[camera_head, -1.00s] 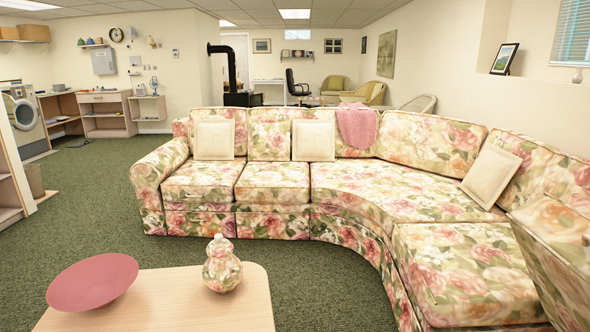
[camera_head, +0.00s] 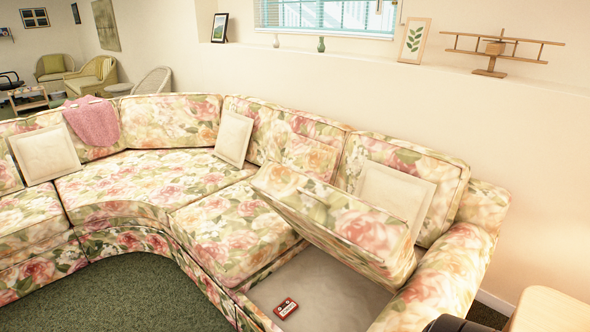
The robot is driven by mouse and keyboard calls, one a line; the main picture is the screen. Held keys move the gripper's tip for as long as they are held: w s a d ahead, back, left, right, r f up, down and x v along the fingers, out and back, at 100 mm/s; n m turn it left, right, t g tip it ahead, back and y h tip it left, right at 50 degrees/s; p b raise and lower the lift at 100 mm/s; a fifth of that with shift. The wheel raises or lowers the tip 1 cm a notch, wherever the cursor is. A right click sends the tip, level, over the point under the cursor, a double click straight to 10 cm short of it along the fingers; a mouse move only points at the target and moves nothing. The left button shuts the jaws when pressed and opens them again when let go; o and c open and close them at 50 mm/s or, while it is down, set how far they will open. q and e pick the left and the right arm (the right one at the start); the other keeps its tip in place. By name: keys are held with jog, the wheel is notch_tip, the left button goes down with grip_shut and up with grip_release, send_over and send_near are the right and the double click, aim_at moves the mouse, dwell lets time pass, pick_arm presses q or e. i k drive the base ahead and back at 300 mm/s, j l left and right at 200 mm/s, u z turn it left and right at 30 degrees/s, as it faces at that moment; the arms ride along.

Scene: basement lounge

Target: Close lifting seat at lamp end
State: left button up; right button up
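The lifting seat (camera_head: 335,222) is at the right end of the floral sectional sofa (camera_head: 215,232). It stands raised and tilted, its front edge up over an open storage space (camera_head: 330,285). A small red-and-white item (camera_head: 286,308), like a cassette, lies on the pale floor of that space. The lamp itself is not in view; a warm glow shows on the wall at the far right. Neither gripper shows its fingers in view. A dark shape cut off at the bottom edge right of centre may be part of my arm; I cannot tell.
A cream cushion (camera_head: 394,195) leans on the backrest behind the raised seat. The sofa's right arm (camera_head: 450,275) borders the open space. A light wooden table (camera_head: 550,312) stands at the bottom right. Green carpet (camera_head: 110,295) is clear at the lower left.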

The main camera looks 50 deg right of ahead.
aim_at(375, 242)
jog(key=l+z, duration=0.1)
jog(key=z, duration=1.6)
